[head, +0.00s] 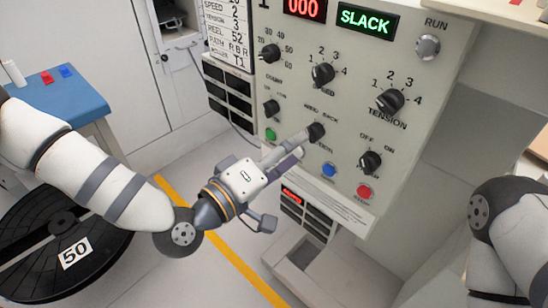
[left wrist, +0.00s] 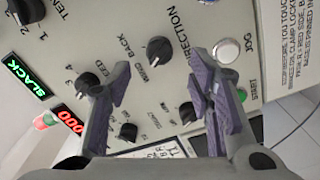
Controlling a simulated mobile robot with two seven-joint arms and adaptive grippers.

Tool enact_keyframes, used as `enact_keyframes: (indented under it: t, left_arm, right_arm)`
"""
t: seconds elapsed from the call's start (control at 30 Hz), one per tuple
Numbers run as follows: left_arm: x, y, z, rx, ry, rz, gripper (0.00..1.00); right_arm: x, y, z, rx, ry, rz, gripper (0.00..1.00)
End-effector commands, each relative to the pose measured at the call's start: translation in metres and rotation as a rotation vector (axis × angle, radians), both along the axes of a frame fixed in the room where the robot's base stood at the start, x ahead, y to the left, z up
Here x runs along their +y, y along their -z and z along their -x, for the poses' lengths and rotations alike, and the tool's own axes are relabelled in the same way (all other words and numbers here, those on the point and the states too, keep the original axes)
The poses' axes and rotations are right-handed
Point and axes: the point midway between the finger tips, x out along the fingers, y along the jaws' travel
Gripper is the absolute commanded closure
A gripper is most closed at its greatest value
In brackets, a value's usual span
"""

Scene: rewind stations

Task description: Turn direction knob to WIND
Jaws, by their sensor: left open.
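The direction knob (head: 316,131) is a black knob on the pale control panel (head: 338,105), below the speed knob. In the left wrist view the direction knob (left wrist: 159,50) sits beside the labels DIRECTION and BACK; I cannot tell surely which way its pointer is set. My left gripper (head: 295,146) is open in front of the panel, its fingers reaching toward this knob. In the left wrist view the knob shows in the gap between the fingertips (left wrist: 158,82), a little beyond them, with no visible contact. My right gripper is out of view.
Close by are the tension knob (head: 390,101), the speed knob (head: 322,74), the OFF/ON knob (head: 370,161), a blue button (head: 329,170) and a red button (head: 364,192). A green display (head: 367,20) reads SLACK. A black reel (head: 62,245) marked 50 stands at lower left.

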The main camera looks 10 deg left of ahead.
Motion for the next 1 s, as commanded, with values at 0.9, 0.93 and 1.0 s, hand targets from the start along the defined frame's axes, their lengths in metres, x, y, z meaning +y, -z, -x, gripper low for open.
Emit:
enact_keyframes:
  t: [0.9, 0.93, 1.0]
  left_arm:
    - [0.027, 0.034, 0.075, 0.115, 0.050, -0.091, 0.52]
    - [0.024, 0.051, 0.088, 0.172, 0.076, -0.137, 0.52]
    - [0.021, 0.098, 0.130, 0.335, 0.149, -0.277, 0.52]
  right_arm:
    - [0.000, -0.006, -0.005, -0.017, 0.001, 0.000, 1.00]
    - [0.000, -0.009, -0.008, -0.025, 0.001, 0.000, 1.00]
    - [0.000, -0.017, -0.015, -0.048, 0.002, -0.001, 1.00]
